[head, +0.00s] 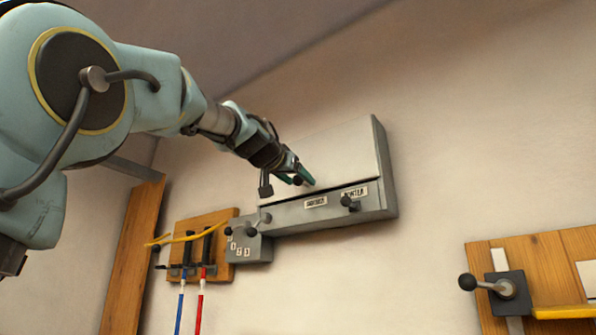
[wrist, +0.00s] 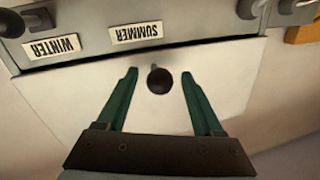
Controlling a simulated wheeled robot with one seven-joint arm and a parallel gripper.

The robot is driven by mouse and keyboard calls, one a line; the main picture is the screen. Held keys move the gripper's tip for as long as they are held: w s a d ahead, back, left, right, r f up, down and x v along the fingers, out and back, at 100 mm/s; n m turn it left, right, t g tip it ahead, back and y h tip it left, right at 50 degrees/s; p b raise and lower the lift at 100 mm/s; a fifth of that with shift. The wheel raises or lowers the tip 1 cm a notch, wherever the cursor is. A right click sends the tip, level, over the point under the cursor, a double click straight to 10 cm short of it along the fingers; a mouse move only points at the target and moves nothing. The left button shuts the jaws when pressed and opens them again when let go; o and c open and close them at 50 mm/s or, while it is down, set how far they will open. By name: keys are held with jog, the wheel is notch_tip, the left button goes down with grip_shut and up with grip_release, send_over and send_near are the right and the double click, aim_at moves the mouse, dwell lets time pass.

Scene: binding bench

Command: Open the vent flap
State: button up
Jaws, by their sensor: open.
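The vent flap (head: 345,150) is a pale flat panel on the front of a grey wall box. It looks closed, with a thin dark gap along its lower edge. It also fills the middle of the wrist view (wrist: 70,95). A round dark knob (wrist: 159,80) stands on the flap near that edge. My gripper (head: 306,176) is at the flap's lower left part in the head view. In the wrist view its green fingers (wrist: 159,75) are open, one on each side of the knob, with a gap on both sides. Whether the fingertips touch the panel I cannot tell.
Below the flap, a grey strip (head: 290,214) carries SUMMER and WINTER labels and a dark slider knob (head: 350,203). A small grey box with knobs (head: 247,243) adjoins it at the left. Beyond are wooden boards with hoses (head: 217,225) and a lever (head: 490,286).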

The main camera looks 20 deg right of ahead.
jog(key=shift+w+d, duration=0.15)
jog(key=shift+c, duration=0.3)
grip_shut()
dwell(0.3)
dwell(0.9)
